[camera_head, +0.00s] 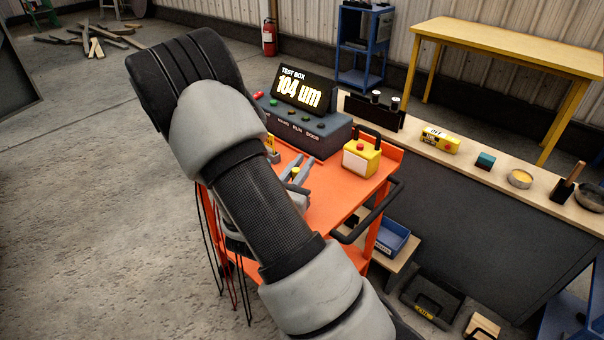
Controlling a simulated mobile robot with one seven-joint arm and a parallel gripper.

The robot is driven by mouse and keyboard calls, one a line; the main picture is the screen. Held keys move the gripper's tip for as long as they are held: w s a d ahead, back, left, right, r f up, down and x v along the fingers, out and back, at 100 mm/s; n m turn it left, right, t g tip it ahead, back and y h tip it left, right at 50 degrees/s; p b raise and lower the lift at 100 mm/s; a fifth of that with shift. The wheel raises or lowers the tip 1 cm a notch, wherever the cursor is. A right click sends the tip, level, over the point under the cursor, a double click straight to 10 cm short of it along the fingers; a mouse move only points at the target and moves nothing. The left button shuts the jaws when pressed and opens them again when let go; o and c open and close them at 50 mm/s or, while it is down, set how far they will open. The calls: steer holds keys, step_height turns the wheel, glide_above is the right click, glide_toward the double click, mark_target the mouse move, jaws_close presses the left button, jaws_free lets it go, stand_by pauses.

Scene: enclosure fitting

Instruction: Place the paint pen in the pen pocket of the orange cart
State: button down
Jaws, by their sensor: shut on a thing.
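My gripper (299,168) is low over the orange cart's top (338,193), partly hidden behind my own arm. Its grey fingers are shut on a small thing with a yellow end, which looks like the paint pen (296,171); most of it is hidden. The orange cart stands in the middle of the view. At its left edge, just left of the gripper, a small grey holder (273,157) with something yellow in it shows beside my arm. It may be the pen pocket, but I cannot tell for sure.
A test box (318,137) reading "104 um" stands at the cart's back. A yellow box with a red button (361,158) sits at its right. A long bench (480,172) with several small items runs along the right. Dark and red cables (221,250) hang at the cart's left.

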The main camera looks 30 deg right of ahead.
step_height(320, 180, down, 2)
steer(key=c, duration=1.7)
jaws_free()
steer(key=shift+s+a, duration=0.1)
